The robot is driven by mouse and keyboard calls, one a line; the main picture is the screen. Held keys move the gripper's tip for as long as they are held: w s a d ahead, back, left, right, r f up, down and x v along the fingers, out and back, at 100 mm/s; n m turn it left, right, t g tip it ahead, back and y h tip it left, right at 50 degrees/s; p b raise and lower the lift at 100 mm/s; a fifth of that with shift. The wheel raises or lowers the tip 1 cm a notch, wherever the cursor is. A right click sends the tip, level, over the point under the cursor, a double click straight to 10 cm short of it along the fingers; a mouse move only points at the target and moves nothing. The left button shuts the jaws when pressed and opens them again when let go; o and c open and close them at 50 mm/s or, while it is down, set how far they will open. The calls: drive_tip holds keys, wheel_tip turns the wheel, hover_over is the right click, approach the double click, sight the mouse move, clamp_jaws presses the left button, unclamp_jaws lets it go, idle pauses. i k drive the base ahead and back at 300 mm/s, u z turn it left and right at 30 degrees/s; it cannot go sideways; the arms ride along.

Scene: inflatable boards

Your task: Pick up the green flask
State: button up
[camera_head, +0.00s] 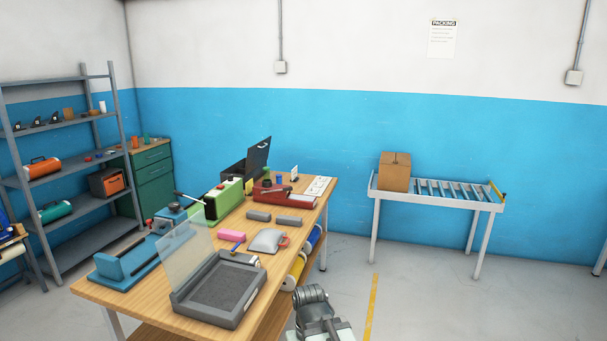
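No thing shows clearly as a green flask. A small upright green item (147,140) stands on the green drawer cabinet at the back left, beside a small orange item (134,143); it is too small to tell its shape. A teal cylinder with a handle (55,212) lies on a shelf at the left. Part of my grey arm shows at the bottom middle, just right of the table. My gripper's fingers do not show, and the arm is far from these items.
A wooden table (140,298) crowded with tools and machines stands between my arm and the grey shelf rack (62,178). The green cabinet (154,180) is behind the table. A roller conveyor (455,199) with a cardboard box (395,172) stands at right. The right floor is clear.

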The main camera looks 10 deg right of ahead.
sight(267, 169)
drive_tip(key=z, duration=0.3)
drive_tip(key=i, duration=1.8)
drive_tip(key=u, duration=0.25)
